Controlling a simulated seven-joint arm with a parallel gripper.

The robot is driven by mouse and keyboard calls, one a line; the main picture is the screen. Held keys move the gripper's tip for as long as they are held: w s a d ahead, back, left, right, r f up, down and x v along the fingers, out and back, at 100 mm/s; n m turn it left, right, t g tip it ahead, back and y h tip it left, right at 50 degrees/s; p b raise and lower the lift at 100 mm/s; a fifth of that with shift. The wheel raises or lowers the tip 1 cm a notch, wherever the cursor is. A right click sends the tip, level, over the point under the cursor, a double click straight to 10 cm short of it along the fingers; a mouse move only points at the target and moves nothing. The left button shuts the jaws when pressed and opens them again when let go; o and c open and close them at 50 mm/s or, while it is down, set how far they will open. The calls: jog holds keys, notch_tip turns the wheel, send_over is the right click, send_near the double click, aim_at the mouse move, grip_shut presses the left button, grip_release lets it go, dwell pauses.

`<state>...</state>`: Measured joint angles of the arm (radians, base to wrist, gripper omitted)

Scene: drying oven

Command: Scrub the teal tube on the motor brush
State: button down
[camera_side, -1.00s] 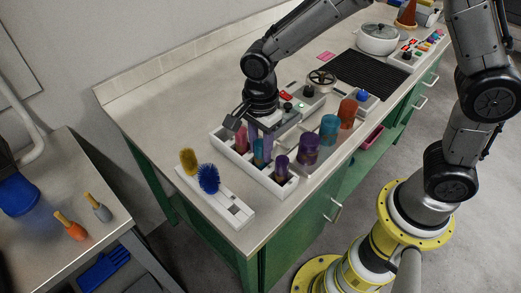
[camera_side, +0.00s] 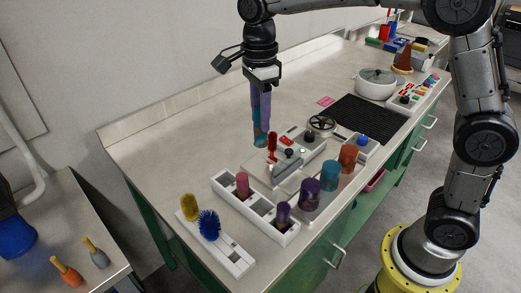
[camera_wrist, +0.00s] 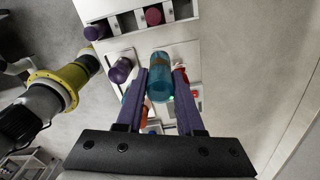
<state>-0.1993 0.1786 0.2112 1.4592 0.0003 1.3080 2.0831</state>
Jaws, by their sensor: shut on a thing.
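The teal tube (camera_side: 259,139) is held in my gripper (camera_side: 261,122), hanging well above the counter. In the wrist view the teal tube (camera_wrist: 159,80) sits between the two purple fingers of my gripper (camera_wrist: 160,72), which is shut on it. A white base (camera_side: 236,259) at the counter's near left carries a blue bristle brush (camera_side: 208,226) and a yellow brush (camera_side: 190,207). The tube is up and to the right of both brushes, apart from them. Which brush is motor-driven I cannot tell.
A white rack (camera_side: 262,216) holds a pink tube (camera_side: 242,185) and a purple tube (camera_side: 283,212). Beside it stand purple (camera_side: 309,196), teal (camera_side: 330,177) and orange (camera_side: 348,157) cylinders. A control box (camera_side: 300,146) with a handwheel (camera_side: 321,123) lies behind. The back-left counter is clear.

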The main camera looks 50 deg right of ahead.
aim_at(273, 133)
jog(key=shift+w+d+f+m, duration=0.4)
jog(key=shift+w+d, duration=0.2)
jog(key=shift+d, duration=0.75)
jog(key=shift+w+d+f+m, duration=0.4)
jog(key=shift+w+d, duration=0.15)
jog(key=shift+d, duration=0.85)
jog(key=shift+w+d+f+m, duration=0.35)
jog(key=shift+w+d, duration=0.25)
jog(key=shift+d, duration=0.75)
jog(key=shift+f, duration=4.7)
jog(key=shift+r, duration=1.05)
jog(key=shift+r, duration=0.1)
